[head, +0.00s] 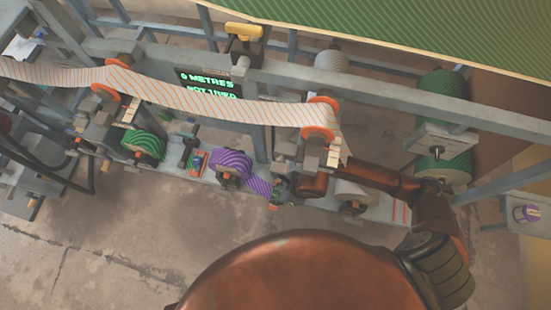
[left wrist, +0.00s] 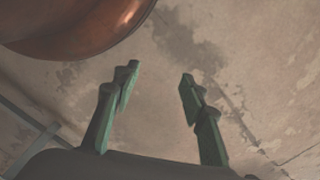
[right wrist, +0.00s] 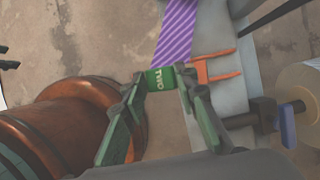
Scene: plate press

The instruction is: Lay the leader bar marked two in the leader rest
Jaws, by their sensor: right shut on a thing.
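My right gripper (right wrist: 161,84) is shut on a green leader bar (right wrist: 160,76) marked TWO. A purple striped web (right wrist: 178,35) runs from the bar. In the head view the web (head: 260,186) stretches from a purple striped roll (head: 232,165) to my right gripper (head: 281,190). An orange two-pronged bracket (right wrist: 216,68), perhaps the leader rest, shows just right of the bar in the right wrist view. The bar looks beside it, but I cannot tell whether they touch. My left gripper (left wrist: 160,80) is open and empty above the floor, out of the head view.
An orange-striped web (head: 220,103) runs over orange-edged rollers above. A green roll (head: 143,146) sits left of the purple one. A display (head: 208,84) reads 0 METRES. A blue-handled part (right wrist: 288,125) and a pale roll (right wrist: 304,88) stand close right of my right gripper.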

